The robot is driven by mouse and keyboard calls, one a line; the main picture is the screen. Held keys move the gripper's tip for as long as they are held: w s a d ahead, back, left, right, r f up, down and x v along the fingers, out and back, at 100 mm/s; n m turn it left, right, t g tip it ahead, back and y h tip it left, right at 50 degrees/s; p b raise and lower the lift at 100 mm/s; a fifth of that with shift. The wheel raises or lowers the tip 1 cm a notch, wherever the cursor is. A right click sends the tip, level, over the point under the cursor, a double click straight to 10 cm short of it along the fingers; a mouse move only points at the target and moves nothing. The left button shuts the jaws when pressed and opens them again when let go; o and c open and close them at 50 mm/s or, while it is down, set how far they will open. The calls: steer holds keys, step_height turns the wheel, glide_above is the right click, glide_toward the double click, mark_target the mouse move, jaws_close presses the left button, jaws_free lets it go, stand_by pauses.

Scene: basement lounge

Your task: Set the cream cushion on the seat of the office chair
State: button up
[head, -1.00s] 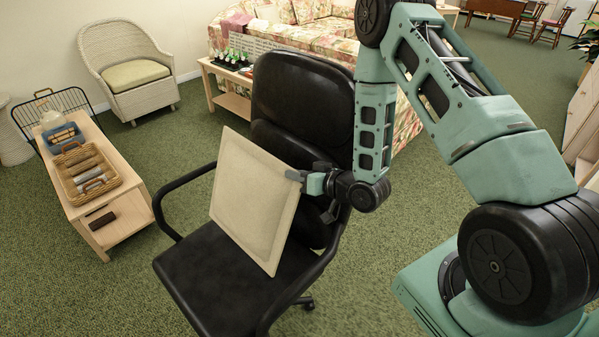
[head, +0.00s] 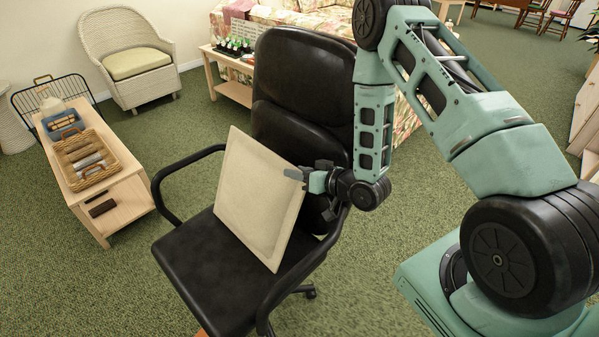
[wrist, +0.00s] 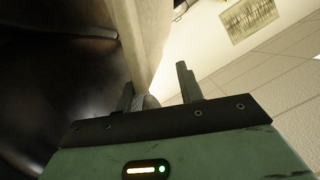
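The cream cushion (head: 258,203), a flat square pad, stands steeply tilted on the black seat (head: 192,268) of the office chair (head: 303,85), in front of its backrest. Its lower corner is at or near the seat; exact contact is unclear. My gripper (head: 296,174) is at the cushion's upper right edge, by the backrest. In the wrist view the cushion (wrist: 150,40) reaches between my gripper's fingers (wrist: 157,92). The fingers are apart, with a visible gap between the cushion and the right finger. The cushion's far side is hidden.
The chair's left armrest (head: 168,190) curves beside the seat. A wooden table (head: 125,200) with a wicker basket (head: 88,162) stands at left, a wicker armchair (head: 135,65) behind. A floral sofa (head: 300,18) is at the back. Green carpet is open between them.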

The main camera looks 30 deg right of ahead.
steer(key=shift+s, duration=0.1)
steer(key=p+v, duration=0.6)
steer(key=v, duration=1.1)
steer(key=shift+d+r, duration=0.1)
stand_by(0.5)
steer(key=w+a+r+n+g+h, duration=0.1)
steer(key=w+a+r+n+g, duration=0.25)
steer(key=a, duration=0.25)
steer(key=w+a+r+n+g+h, duration=0.1)
steer(key=w+a+r+n+g, duration=0.25)
steer(key=a, duration=0.35)
steer(key=s+a+r+g+h, duration=0.1)
steer(key=s+a+r+g, duration=0.2)
steer(key=s+r, duration=0.4)
steer(key=s+a+r+g+h, duration=0.2)
steer(key=s+a+r, duration=0.4)
steer(key=s, duration=0.8)
steer(key=shift+s+r+n+g, duration=0.15)
steer(key=shift+r+n+g, duration=0.25)
steer(key=shift+r+g, duration=0.45)
